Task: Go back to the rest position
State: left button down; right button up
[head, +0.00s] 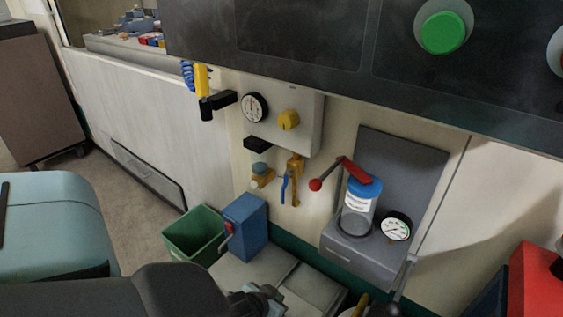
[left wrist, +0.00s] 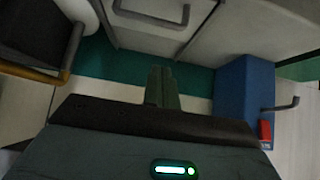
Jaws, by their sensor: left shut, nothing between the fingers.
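My left gripper (head: 262,298) shows at the bottom edge of the head view, partly hidden behind my own dark arm link. In the left wrist view its two fingers (left wrist: 163,84) lie together, with nothing between them. The gripper is in front of the low grey cabinet tops (head: 245,268), to the right of the blue box (head: 246,225). I cannot tell whether it touches anything. My right gripper cannot be made out.
A green bin (head: 193,236) stands left of the blue box. A grey wall unit (head: 350,247) carries a blue-capped jar (head: 358,207) and a gauge (head: 396,226). A dark panel with a green button (head: 443,33) overhangs above. Open floor (head: 135,205) lies left.

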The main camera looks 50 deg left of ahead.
pick_arm(q)
jog(key=shift+p+v, duration=0.45)
jog(key=shift+v, duration=1.3)
pick_arm(e)
jog(key=shift+w+a+r, duration=0.3)
jog(key=shift+w+r, duration=0.05)
jog(key=shift+r, duration=0.15)
